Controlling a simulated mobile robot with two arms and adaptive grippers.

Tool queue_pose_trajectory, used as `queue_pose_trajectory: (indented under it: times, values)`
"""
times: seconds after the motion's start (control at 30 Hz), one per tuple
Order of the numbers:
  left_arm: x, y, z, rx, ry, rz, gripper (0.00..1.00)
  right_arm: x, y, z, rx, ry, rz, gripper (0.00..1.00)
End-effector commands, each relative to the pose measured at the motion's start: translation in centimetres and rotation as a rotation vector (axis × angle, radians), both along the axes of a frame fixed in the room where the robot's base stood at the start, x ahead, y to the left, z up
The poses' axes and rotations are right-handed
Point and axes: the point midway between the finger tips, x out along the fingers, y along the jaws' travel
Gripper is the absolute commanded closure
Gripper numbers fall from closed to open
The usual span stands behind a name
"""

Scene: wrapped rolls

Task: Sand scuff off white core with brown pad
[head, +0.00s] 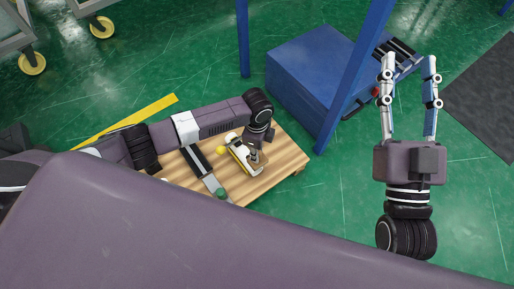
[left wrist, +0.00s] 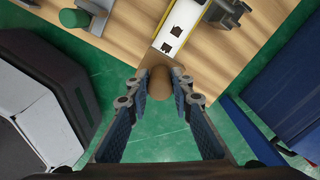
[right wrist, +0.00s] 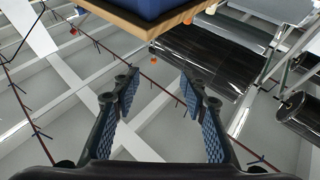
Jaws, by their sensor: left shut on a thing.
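The white core (left wrist: 172,38) shows in the left wrist view as a white strip with dark scuff marks and yellow edging, on the wooden table. In the head view the white core (head: 243,158) lies near the table's right end, partly hidden by my left gripper (head: 256,144). In the left wrist view my left gripper (left wrist: 160,80) is shut on a brown rounded piece, which I take for the brown pad (left wrist: 160,84), close to the core's end. I cannot tell whether they touch. My right gripper (head: 409,65) is open and empty, away from the table.
A dark strip (head: 196,160) and a green round piece (head: 221,194) are on the wooden table (head: 287,158). A blue box (head: 305,75) and blue posts (head: 350,75) stand beyond it. The green floor right of the table is mostly clear.

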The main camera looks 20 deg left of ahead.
Motion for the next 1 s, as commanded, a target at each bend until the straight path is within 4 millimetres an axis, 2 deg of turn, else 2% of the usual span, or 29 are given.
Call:
queue_pose_trajectory:
  times: [0.5, 1.0]
  values:
    - [-0.1, 0.0, 0.8, 0.000, 0.000, 0.002, 0.98, 1.5, -0.2, -4.4, -0.059, 0.212, -0.013, 0.60]
    - [-0.2, 0.0, 1.5, 0.000, 0.000, 0.004, 0.98, 1.9, -0.7, -9.0, -0.112, 0.415, -0.025, 0.60]
